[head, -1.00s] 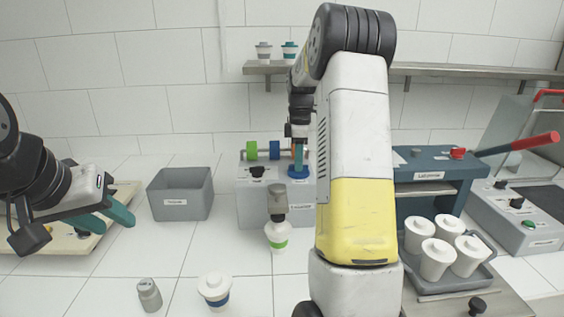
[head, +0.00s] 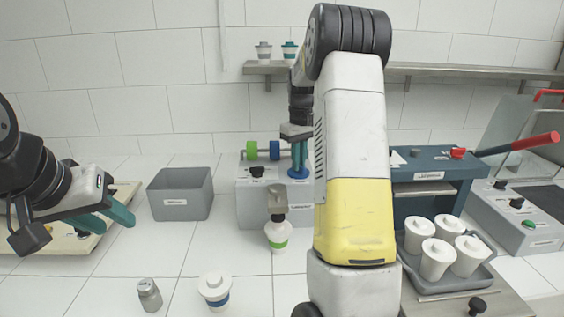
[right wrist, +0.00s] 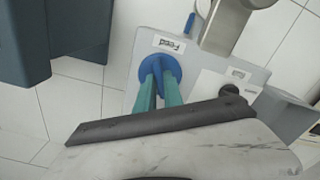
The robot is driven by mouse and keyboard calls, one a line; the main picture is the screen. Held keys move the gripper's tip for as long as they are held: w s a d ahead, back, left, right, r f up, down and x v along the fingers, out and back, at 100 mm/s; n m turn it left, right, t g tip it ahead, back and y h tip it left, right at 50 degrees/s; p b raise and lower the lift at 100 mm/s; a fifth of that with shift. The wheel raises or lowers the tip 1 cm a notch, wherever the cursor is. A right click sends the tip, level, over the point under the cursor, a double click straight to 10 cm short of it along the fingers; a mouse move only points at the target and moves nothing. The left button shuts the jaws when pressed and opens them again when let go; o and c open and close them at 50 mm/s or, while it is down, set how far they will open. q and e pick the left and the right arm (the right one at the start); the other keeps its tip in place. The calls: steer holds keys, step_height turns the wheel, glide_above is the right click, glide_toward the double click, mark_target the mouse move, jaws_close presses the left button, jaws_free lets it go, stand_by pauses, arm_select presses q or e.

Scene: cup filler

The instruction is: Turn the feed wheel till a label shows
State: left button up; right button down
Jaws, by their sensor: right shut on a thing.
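The feed wheel is a blue disc (head: 298,173) at the front right of a grey machine (head: 258,205). It also shows in the right wrist view (right wrist: 163,65), beside a white tag reading "Feed" (right wrist: 174,46). My right gripper (head: 299,158) points down at the wheel, its teal fingers (right wrist: 158,90) closed on the wheel's middle part, which they partly hide. My left gripper (head: 112,218) is open and empty at the far left. I cannot make out a label shown at the machine; my right arm covers its right side.
A cup with a green band (head: 278,236) stands before the machine. A grey bin (head: 181,194) is to its left. A dark blue machine (head: 432,172) and a tray of white cups (head: 448,283) are at right. A banded cup (head: 215,290) and small grey jar (head: 149,294) stand in front.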

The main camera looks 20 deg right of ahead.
steer(key=m, duration=1.3)
steer(key=shift+m, duration=0.3)
stand_by(0.4)
steer(key=c, duration=1.5)
jaws_free()
steer(key=shift+o, duration=0.2)
step_height(320, 180, up, 7)
steer(key=shift+r, duration=0.45)
